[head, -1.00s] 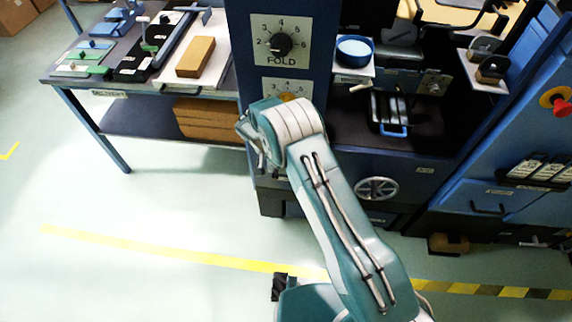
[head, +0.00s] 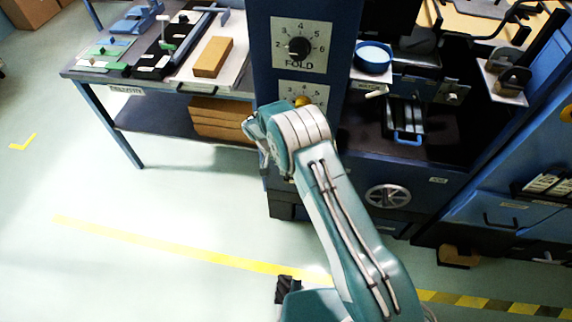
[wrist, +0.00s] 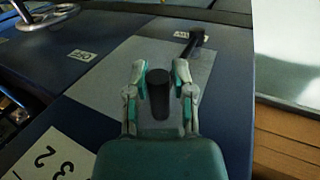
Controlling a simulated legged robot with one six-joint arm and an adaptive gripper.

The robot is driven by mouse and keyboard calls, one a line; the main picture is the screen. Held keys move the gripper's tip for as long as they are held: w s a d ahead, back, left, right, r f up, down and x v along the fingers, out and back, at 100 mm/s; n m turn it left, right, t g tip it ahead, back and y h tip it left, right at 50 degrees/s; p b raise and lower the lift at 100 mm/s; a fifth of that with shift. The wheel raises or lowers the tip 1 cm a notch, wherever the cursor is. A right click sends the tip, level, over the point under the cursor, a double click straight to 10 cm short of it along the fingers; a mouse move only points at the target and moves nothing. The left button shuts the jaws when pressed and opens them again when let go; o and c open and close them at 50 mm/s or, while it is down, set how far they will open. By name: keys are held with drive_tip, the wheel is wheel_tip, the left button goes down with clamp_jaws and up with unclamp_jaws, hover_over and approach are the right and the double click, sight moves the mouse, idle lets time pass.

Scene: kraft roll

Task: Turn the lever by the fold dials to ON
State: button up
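In the wrist view my gripper (wrist: 159,88) is open, its two fingers on either side of an upright black post (wrist: 158,94), with a gap visible on both sides. The post stands over a grey plate (wrist: 115,68) on the blue column. A dark lever-like bar (wrist: 190,43) shows beyond it, near a small label (wrist: 182,35); whether bar and post are one lever is unclear. A label reading like OFF (wrist: 82,55) is at left. In the head view the upper fold dial (head: 299,47) shows; my wrist partly covers the lower dial (head: 301,101) and hides the lever.
A table (head: 135,64) with a brown block (head: 213,57) stands left of the column, with brown boards (head: 222,118) on its shelf. A blue round dish (head: 373,56) and a handwheel (head: 388,195) are on the machine at right. The floor at left is clear.

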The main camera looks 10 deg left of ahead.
drive_tip(key=shift+o, duration=1.2)
drive_tip(key=shift+a+r, duration=0.1)
drive_tip(key=shift+a, duration=0.35)
drive_tip(key=shift+r, duration=0.2)
drive_tip(key=v, duration=1.1)
drive_tip(key=shift+a, duration=0.2)
